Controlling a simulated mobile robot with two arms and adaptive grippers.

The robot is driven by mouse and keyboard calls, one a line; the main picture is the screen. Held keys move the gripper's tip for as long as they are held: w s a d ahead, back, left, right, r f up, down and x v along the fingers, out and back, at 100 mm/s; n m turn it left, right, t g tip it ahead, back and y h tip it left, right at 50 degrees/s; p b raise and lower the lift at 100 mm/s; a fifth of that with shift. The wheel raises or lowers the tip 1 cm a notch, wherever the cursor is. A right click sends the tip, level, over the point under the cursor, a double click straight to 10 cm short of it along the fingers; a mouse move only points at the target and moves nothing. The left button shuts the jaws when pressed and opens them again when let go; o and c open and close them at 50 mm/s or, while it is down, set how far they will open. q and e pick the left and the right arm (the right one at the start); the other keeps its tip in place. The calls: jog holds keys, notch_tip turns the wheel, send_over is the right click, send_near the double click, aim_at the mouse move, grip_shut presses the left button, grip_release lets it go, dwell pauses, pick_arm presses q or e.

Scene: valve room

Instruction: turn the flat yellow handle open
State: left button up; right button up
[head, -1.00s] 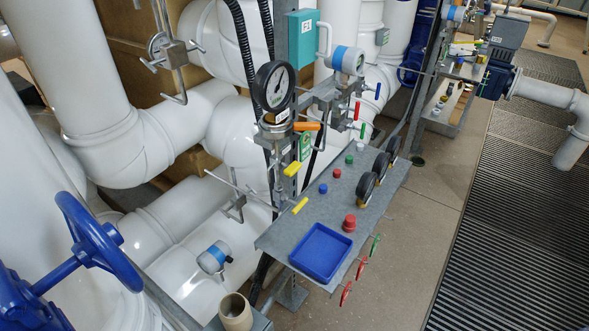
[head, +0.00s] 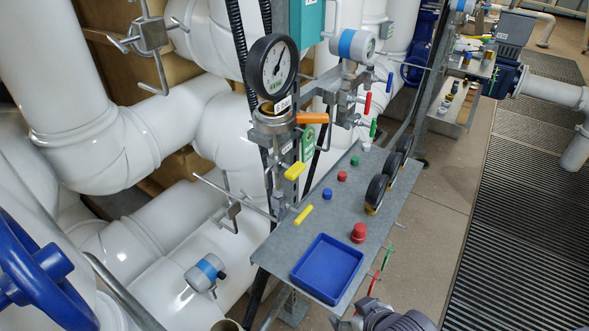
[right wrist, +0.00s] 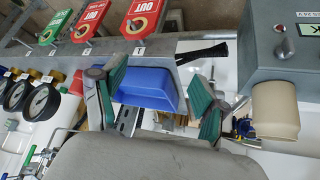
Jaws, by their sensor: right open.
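Two yellow handles show in the head view. The upper yellow handle (head: 294,171) sits on the grey valve post below the pressure gauge (head: 272,66). The lower yellow handle (head: 303,215) is a slim bar slanting above the back edge of the grey shelf. I cannot tell for sure which is the flat one. My right gripper (right wrist: 160,96) is open and empty, its green-padded fingers spread in the right wrist view. In the head view only part of it (head: 362,317) shows at the bottom edge, in front of the shelf and away from both handles. My left gripper is out of view.
The grey shelf (head: 338,213) carries a blue tray (head: 327,268), a red knob (head: 358,232), small coloured buttons and black gauges. Red tags (right wrist: 142,17) and a green tag line its edge in the right wrist view. A blue handwheel (head: 40,270) stands left.

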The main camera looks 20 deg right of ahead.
jog(key=w+r+t, duration=0.1)
jog(key=w+t, duration=0.1)
jog(key=w, duration=0.1)
jog(key=w+d+r+t, duration=0.1)
jog(key=w, duration=0.1)
jog(key=shift+r+y, duration=0.35)
jog(key=shift+y, duration=0.05)
jog(key=w+r+n+t+y, duration=0.1)
jog(key=w+r+t+y, duration=0.25)
jog(key=w+r, duration=0.2)
jog(key=n+t+y, duration=0.4)
jog(key=n+y, duration=0.1)
jog(key=y, duration=0.4)
send_near(300, 173)
jog(key=p+x, duration=0.3)
jog(key=x, duration=0.6)
jog(key=shift+w+a+r, duration=0.15)
jog(key=shift+w+a, duration=0.05)
jog(key=shift+w, duration=0.1)
jog(key=shift+w+a+r, duration=0.15)
jog(key=shift+w+a, duration=0.25)
jog(key=shift+w, duration=0.1)
jog(key=c, duration=1.2)
